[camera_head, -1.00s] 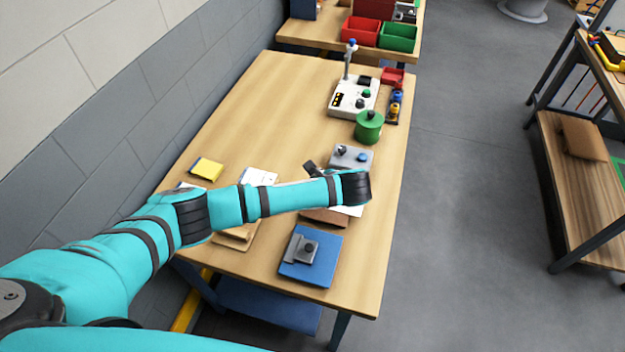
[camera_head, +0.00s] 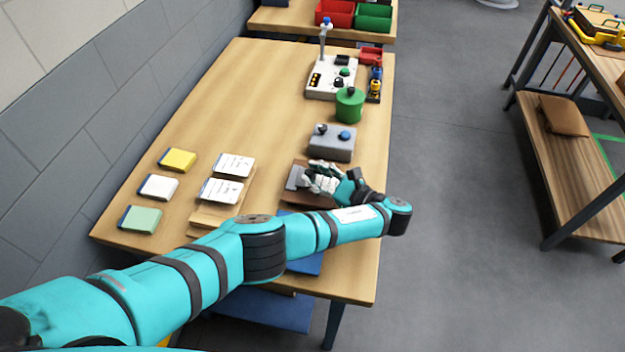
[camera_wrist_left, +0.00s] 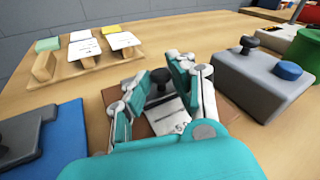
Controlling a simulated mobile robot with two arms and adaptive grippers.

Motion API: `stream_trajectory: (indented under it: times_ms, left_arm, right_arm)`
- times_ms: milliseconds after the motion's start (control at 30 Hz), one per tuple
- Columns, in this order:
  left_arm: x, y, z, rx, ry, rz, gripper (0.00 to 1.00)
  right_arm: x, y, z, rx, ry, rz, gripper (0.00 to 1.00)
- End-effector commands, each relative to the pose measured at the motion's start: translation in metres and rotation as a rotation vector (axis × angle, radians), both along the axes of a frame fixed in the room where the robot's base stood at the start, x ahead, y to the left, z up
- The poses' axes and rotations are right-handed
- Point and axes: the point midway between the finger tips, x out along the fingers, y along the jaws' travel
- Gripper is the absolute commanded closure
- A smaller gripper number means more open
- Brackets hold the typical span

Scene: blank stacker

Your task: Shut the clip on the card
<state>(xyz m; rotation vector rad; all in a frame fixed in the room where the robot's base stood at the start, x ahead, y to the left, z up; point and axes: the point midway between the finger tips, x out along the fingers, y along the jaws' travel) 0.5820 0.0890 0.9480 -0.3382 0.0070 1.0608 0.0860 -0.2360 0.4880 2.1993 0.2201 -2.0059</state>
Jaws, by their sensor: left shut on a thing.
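My left gripper (camera_head: 322,181) is at the brown board (camera_head: 297,197), over a grey metal clip (camera_head: 295,176). In the left wrist view my left gripper (camera_wrist_left: 159,84) has its fingers around a black knob (camera_wrist_left: 160,76) and is shut on it. Below the knob a pale grey, marked surface (camera_wrist_left: 170,117) shows between the fingers; I cannot tell whether it is card or clip. The fingers hide much of the clip. Two white cards (camera_head: 222,190) stand on a wooden rack (camera_head: 205,216). My right gripper is not in view.
A grey box (camera_head: 331,148) with a black knob and blue button stands just behind the brown board. A blue board (camera_wrist_left: 62,140) with a dark clip lies to the left in the wrist view. A green pot (camera_head: 349,106) stands farther back. The table's middle is clear.

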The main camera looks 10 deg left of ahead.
Motion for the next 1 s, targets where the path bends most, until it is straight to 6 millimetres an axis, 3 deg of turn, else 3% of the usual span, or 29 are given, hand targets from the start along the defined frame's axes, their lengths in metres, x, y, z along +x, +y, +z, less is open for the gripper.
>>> stream_trajectory:
  times_ms: [233,767,800,933,1000]
  left_arm:
    - [0.000,-0.002,-0.007,0.082,0.000,-0.001,1.00]
    - [0.000,-0.003,-0.007,0.105,0.001,-0.001,1.00]
    - [0.000,-0.003,-0.007,0.105,0.001,-0.001,0.75]
    - [0.000,-0.003,-0.006,0.104,0.000,-0.001,0.58]
    - [0.000,-0.003,-0.006,0.105,0.000,-0.001,0.55]
  right_arm:
    - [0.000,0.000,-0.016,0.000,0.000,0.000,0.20]
    - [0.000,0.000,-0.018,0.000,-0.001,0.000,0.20]
    - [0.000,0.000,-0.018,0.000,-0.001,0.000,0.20]
    - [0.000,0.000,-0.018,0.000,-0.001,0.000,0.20]
    - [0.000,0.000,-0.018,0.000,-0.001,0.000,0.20]
